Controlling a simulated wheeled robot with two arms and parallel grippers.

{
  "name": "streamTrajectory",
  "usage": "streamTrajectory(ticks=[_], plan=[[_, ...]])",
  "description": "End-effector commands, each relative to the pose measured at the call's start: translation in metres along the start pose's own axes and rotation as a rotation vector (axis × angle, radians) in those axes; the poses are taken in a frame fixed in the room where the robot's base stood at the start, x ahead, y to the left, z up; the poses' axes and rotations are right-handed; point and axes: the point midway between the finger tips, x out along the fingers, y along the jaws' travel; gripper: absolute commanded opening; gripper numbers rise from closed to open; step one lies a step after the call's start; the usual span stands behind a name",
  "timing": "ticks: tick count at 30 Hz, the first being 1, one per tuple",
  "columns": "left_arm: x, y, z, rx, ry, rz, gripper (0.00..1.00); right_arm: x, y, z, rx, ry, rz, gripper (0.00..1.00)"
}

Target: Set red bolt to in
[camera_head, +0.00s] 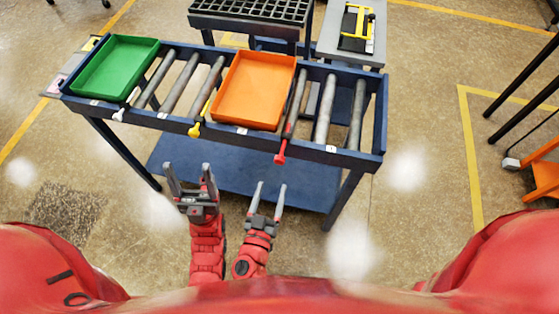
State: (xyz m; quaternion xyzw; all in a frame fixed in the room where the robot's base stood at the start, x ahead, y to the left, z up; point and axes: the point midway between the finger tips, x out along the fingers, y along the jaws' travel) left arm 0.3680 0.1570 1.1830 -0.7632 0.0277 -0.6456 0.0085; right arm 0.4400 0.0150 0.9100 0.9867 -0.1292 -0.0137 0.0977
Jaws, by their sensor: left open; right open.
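The red bolt (281,152) is a red-handled piece on the front edge of the blue roller table, right of the orange tray. It sticks out toward me, below a dark rod. My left gripper (190,172) is open and empty, in front of the table and left of the bolt. My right gripper (270,189) is open and empty, a little below the red bolt in the picture and apart from it.
The blue roller table (345,157) carries a green tray (120,64) at left and an orange tray (253,90) in the middle. A yellow bolt (196,129) and a white bolt (119,115) sit on the same front edge. A black grid rack (250,12) stands behind.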

Motion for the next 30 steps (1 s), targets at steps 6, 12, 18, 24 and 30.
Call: streamTrajectory(ticks=[6, 12, 18, 24, 30], plan=[[-0.016, 0.001, 0.003, 0.0, 0.0, 0.0, 0.72, 0.054, 0.001, 0.0, 0.005, 0.007, 0.007, 0.72], [-0.023, 0.001, 0.004, 0.0, 0.0, 0.0, 0.72, 0.089, 0.0, 0.001, 0.002, 0.002, 0.003, 0.72], [-0.025, 0.001, 0.004, 0.0, 0.0, 0.0, 0.72, 0.105, 0.001, 0.0, 0.0, 0.002, 0.003, 0.72], [-0.025, 0.001, 0.004, 0.0, 0.0, 0.0, 0.72, 0.107, 0.001, -0.001, 0.001, 0.001, 0.002, 0.72], [-0.025, 0.001, 0.004, 0.0, 0.0, 0.0, 0.72, 0.107, 0.001, -0.001, 0.001, 0.002, 0.002, 0.52]])
